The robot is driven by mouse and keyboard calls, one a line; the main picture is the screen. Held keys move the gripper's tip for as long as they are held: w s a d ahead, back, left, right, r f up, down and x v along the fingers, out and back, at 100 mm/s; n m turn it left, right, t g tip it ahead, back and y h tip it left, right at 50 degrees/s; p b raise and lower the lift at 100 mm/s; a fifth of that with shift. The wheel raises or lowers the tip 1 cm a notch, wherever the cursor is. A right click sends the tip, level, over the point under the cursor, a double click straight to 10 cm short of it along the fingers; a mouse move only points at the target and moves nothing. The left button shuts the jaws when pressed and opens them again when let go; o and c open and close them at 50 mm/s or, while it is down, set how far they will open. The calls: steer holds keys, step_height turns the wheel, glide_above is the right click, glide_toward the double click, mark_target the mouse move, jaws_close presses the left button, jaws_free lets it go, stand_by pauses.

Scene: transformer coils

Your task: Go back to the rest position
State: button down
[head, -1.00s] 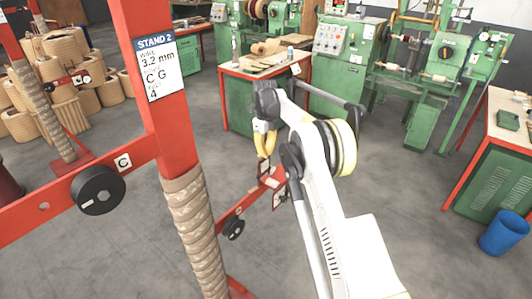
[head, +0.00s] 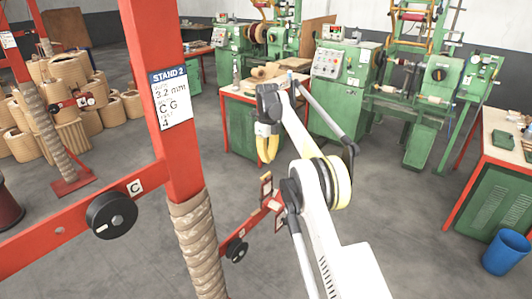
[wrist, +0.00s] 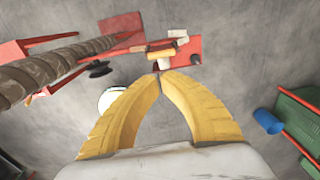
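My gripper (head: 267,158) hangs from the end of my white arm in the head view, fingers pointing down, above the grey floor. In the wrist view its two yellow fingers (wrist: 159,77) meet at the tips with nothing visible between them. A red stand (head: 158,110) labelled "STAND 2" rises to the left of my arm, its post wrapped in brown winding (head: 196,240) lower down. The gripper appears apart from the stand. Behind my arm, a low red crossbar (head: 252,232) is partly hidden.
A red-edged workbench (head: 228,94) and green winding machines (head: 345,75) stand behind. Another bench is at the right, with a blue bin (head: 505,251) beside it. Tan coils (head: 70,65) are stacked at the far left. Grey floor (head: 390,205) is open on the right.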

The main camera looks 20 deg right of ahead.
steer(key=s+a+r+n+t+b, duration=0.1)
steer(key=s+r+n+b, duration=0.1)
steer(key=s+r+n, duration=0.3)
steer(key=s+a+r+n+t+b, duration=0.1)
steer(key=a+r+n, duration=0.15)
steer(key=r, duration=0.55)
steer(key=s+r+n+t+b, duration=0.25)
steer(key=s+n, duration=0.55)
steer(key=s, duration=0.5)
steer(key=s+f+n+t+b, duration=0.1)
steer(key=s+f+n, duration=0.3)
steer(key=s, duration=0.5)
steer(key=s+a+f+n+t+b, duration=0.1)
steer(key=s+f+n+b, duration=0.2)
steer(key=s, duration=0.6)
steer(key=s+a+f+n+t+b, duration=0.1)
steer(key=s+f+n, duration=0.5)
steer(key=s+f, duration=0.3)
steer(key=shift+s+a+b, duration=0.15)
steer(key=shift+s+b, duration=0.15)
steer(key=shift+b, duration=0.1)
